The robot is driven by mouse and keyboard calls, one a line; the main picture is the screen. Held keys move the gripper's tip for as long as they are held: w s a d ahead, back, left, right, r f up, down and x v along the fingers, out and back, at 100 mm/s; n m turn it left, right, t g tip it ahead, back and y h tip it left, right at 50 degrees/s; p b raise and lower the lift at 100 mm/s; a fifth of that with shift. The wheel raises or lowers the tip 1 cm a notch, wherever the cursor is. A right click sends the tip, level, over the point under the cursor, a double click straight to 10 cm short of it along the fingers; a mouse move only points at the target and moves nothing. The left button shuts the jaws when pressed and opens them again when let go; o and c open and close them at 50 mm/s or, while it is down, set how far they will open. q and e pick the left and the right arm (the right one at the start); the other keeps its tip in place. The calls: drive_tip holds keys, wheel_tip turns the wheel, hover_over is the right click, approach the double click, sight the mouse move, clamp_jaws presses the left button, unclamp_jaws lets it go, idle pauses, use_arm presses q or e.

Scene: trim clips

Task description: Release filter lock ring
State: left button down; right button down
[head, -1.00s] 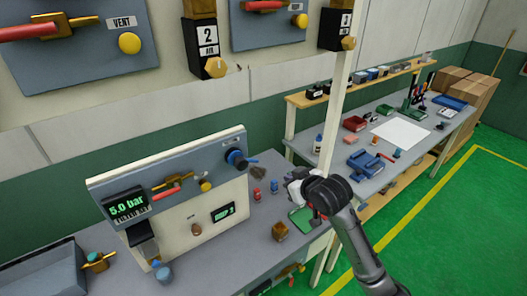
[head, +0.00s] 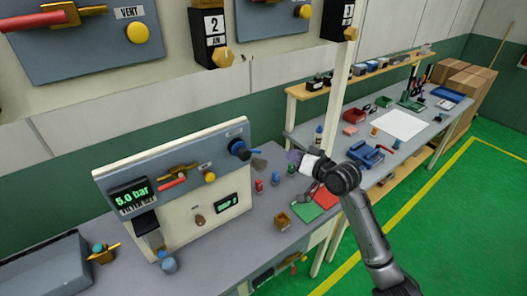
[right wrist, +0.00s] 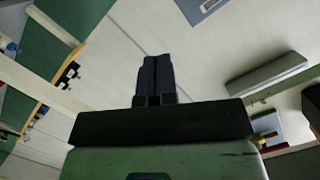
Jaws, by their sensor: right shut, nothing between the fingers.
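A blue-grey panel (head: 222,138) on a cream housing stands on the left bench. It carries a display (head: 131,195) reading 5.0 bar, with a partly legible FILTER label below. A dark grey filter-like part (head: 148,232) hangs under the display. A blue round knob (head: 239,149) is at the panel's right end. I cannot tell which part is the lock ring. My right gripper (head: 295,158) is in the air right of the panel, apart from it. In the right wrist view its dark fingers (right wrist: 153,78) are together and empty. My left gripper is out of view.
A red and green mat (head: 306,211), a brown block (head: 283,221) and small red and blue items (head: 259,185) lie on the bench right of the housing. A cream post (head: 336,110) rises behind my right arm. A grey tray (head: 50,270) is at lower left.

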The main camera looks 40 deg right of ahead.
drive_tip(key=p, duration=0.2)
approach(253, 151)
drive_tip(key=w+d+r, duration=0.1)
drive_tip(key=w+d, duration=0.2)
drive_tip(key=w, duration=0.2)
drive_tip(key=w+f, duration=0.1)
drive_tip(key=w+a+f, duration=0.1)
drive_tip(key=shift+w+f, duration=0.15)
drive_tip(key=shift+f, duration=0.1)
drive_tip(key=shift+a+f+m, duration=0.1)
drive_tip(key=shift+f+m, duration=0.1)
drive_tip(key=shift+m, duration=0.1)
